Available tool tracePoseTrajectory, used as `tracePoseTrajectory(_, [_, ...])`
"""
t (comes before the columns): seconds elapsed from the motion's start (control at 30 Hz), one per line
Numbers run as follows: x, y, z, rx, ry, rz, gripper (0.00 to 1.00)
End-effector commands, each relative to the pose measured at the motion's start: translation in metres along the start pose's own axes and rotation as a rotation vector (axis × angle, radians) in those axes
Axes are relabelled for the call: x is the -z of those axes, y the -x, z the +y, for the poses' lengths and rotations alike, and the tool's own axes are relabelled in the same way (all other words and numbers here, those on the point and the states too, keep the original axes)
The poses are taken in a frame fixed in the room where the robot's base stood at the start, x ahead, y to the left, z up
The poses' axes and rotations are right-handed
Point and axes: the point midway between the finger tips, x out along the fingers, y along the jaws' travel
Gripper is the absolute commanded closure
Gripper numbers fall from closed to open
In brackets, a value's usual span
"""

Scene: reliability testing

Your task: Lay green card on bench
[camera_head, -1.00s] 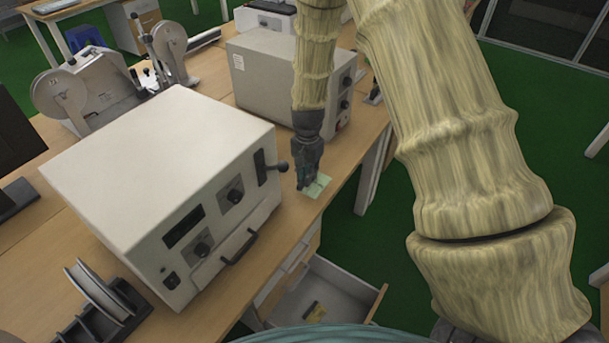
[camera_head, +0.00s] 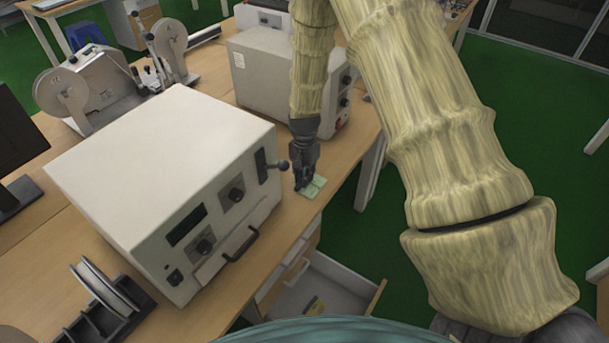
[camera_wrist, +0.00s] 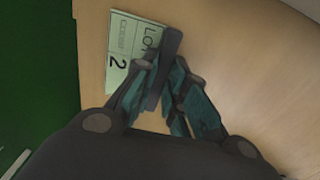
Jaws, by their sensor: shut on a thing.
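The green card (camera_head: 313,188) is pale green with dark print; "LO" and "2" can be read in the wrist view (camera_wrist: 122,75). It is at the bench top (camera_head: 335,170), near the bench's front edge, right of the large white oven-like box. My gripper (camera_head: 301,187) points down there, its fingers closed together on the card. In the wrist view, a dark upright bar (camera_wrist: 165,70) stands between the fingers and covers part of the card. The card looks flat against or just above the wood; I cannot tell which.
The white box (camera_head: 165,180) with a side lever (camera_head: 278,165) stands close left of my gripper. A second grey box (camera_head: 285,75) is behind. An open drawer (camera_head: 325,290) juts out below the bench. A spool on a stand (camera_head: 100,290) is at front left.

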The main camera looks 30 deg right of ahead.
Motion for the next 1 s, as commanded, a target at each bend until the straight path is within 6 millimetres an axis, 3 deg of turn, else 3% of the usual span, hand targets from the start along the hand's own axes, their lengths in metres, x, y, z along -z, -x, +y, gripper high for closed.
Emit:
tracePoseTrajectory(0.07, [0.0,-0.003,0.0,0.0,0.0,0.0,1.0])
tracePoseTrajectory(0.1, [0.0,-0.003,0.0,0.0,0.0,0.0,0.84])
tracePoseTrajectory(0.2, [0.0,-0.002,0.0,0.0,0.0,0.0,0.66])
tracePoseTrajectory(0.23, [0.0,-0.002,0.0,0.0,0.0,0.0,0.65])
tracePoseTrajectory(0.67, [0.0,0.004,-0.001,0.001,0.0,0.001,0.65])
tracePoseTrajectory(1.0, [0.001,0.043,-0.001,0.002,0.001,0.003,0.65])
